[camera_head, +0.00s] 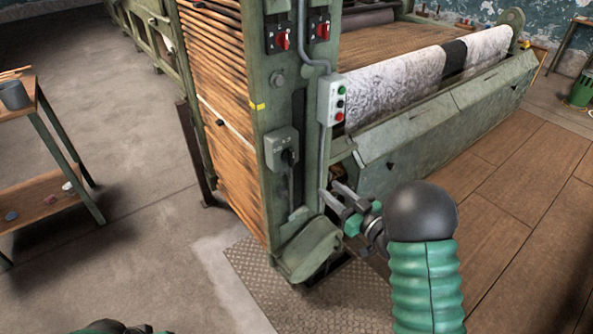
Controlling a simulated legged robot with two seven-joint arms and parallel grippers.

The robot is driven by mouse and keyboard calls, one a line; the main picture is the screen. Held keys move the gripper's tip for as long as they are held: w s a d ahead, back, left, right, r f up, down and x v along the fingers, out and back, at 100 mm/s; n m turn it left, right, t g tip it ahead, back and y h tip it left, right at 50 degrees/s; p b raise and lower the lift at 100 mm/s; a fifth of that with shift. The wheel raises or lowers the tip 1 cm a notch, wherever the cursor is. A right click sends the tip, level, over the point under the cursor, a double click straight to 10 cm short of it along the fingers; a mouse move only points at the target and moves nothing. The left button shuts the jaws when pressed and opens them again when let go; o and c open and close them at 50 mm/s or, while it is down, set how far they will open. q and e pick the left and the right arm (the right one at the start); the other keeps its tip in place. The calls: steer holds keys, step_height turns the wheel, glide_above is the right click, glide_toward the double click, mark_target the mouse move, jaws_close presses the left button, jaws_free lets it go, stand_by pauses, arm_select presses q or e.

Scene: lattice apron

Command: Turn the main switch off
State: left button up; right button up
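A grey switch box (279,150) with a black rotary knob (289,156) is mounted on the green machine post. Higher on the post are two dark plates with red rotary switches, the left one (282,41) and the right one (322,31). I cannot tell from labels which is the main switch. My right gripper (328,188) is in front of the post, below and right of the grey box and apart from the knob. Its two fingers are spread with nothing between them. My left gripper is not in view; only a dark and green part of me shows at the bottom edge.
A push-button box (332,99) with green, black and red buttons is right of the post, on a grey conduit. A green machine cover (430,130) extends right. A checkered plate (290,295) lies below. A wooden-topped stand (32,190) is at left; floor between is clear.

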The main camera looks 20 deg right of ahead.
mark_target(293, 159)
steer(key=b+x, duration=0.1)
steer(key=x, duration=1.5)
steer(key=shift+w+a+f+b, duration=0.1)
steer(key=shift+w+a+b, duration=0.05)
steer(key=shift+w+b, duration=0.25)
jaws_close()
